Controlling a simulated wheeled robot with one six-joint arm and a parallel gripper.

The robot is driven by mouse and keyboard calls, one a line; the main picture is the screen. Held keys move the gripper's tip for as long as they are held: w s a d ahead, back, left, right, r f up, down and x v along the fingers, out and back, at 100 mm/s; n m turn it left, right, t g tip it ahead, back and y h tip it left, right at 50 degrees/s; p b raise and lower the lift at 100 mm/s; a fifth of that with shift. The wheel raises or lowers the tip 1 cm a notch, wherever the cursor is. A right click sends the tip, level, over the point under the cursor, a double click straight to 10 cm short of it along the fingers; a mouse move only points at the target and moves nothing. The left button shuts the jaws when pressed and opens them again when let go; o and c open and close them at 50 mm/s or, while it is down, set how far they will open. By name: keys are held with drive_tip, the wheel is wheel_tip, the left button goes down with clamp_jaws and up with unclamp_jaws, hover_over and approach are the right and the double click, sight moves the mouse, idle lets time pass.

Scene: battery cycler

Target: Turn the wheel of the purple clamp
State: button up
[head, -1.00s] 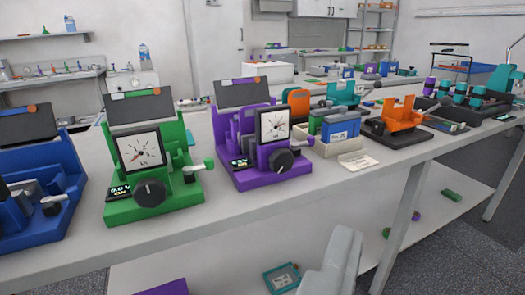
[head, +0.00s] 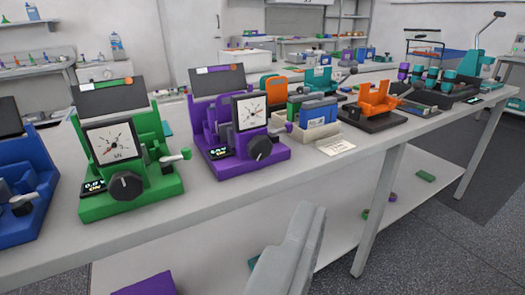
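The purple clamp (head: 232,168) stands upright on the bench, left of the picture's middle. A white dial gauge (head: 251,111) is on its front, with a black knob-like wheel (head: 261,148) below it and a small lit display (head: 219,153) to the left. A dark panel (head: 217,83) rises at its back. My gripper (head: 302,222) shows as grey finger parts at the bottom, in front of the bench edge and apart from the clamp and wheel. Its fingers overlap in this view, so the gap between them is hidden.
A green clamp (head: 105,207) with its own dial and knob stands to the left, and a blue one (head: 20,230) beyond it. A tray of blue boxes (head: 318,113) and an orange device (head: 377,97) stand to the right. The bench front (head: 215,205) is clear.

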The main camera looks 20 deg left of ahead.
sight(262, 150)
idle(0.3)
drive_tip(key=w+a+f+n+t+y, duration=0.15)
drive_tip(key=w+n+y, duration=0.3)
drive_tip(key=w, duration=1.25)
drive_tip(key=w+a+f+n+g+y, duration=0.3)
drive_tip(key=w+f+g+y, duration=0.15)
drive_tip(key=f, duration=0.35)
drive_tip(key=w+a+f+n+g+y, duration=0.3)
drive_tip(key=f+n+y, duration=0.15)
drive_tip(key=f, duration=0.35)
drive_tip(key=shift+m+y, duration=0.35)
drive_tip(key=shift+m, duration=0.05)
drive_tip(key=x, duration=1.7)
drive_tip(key=shift+a, duration=0.2)
drive_tip(key=shift+c, duration=0.2)
drive_tip(key=c, duration=0.9)
